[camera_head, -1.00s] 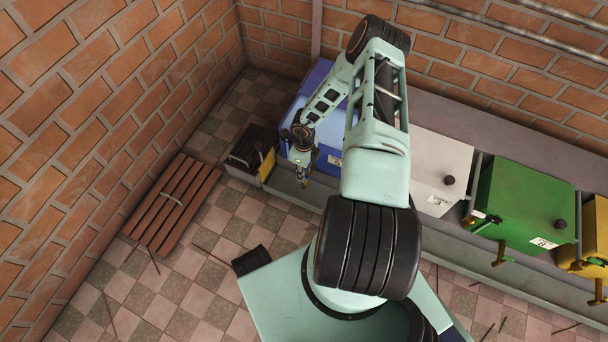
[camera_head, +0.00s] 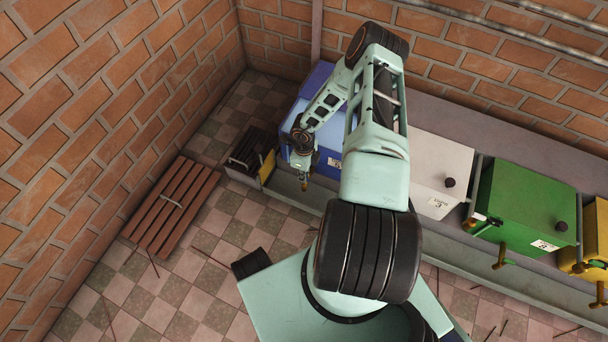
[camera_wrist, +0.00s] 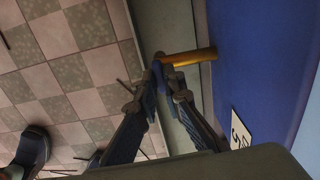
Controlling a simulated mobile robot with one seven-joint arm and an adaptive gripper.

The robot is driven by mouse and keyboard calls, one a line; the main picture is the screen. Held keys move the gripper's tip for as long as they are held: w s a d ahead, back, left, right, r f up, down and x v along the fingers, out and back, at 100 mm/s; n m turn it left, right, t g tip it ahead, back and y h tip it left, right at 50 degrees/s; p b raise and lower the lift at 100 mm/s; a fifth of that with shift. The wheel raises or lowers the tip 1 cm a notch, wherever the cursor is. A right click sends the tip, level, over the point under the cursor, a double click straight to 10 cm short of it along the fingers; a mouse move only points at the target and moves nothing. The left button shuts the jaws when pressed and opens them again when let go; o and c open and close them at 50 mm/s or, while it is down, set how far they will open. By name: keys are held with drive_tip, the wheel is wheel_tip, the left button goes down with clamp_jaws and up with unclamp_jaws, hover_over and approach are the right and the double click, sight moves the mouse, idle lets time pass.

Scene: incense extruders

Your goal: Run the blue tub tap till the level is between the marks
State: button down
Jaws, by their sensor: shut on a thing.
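The blue tub (camera_head: 328,142) stands in the far corner at the left end of the tub row, partly hidden by my arm. Its blue wall (camera_wrist: 237,75) and a white label (camera_wrist: 240,130) fill the right of the wrist view. A brass tap (camera_wrist: 195,56) sticks out of the wall. My gripper (camera_wrist: 164,78) is shut on the tap's outer end, its fingertips close together there; it also shows in front of the tub in the head view (camera_head: 305,182). The tap's handle is largely hidden by the fingers. No level or marks can be made out.
A white tub (camera_head: 435,165), a green tub (camera_head: 520,205) and a yellow tub (camera_head: 596,235) stand to the right. A dark crate (camera_head: 247,150) lies left of the blue tub. A slatted wooden pallet (camera_head: 172,205) lies on the tiled floor, with scattered sticks.

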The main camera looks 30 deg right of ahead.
drive_tip(key=n, duration=0.4)
idle(0.3)
drive_tip(key=c, duration=2)
unclamp_jaws()
drive_tip(key=shift+c, duration=0.2)
wheel_tip(320, 180, up, 12)
drive_tip(key=shift+d, duration=0.1)
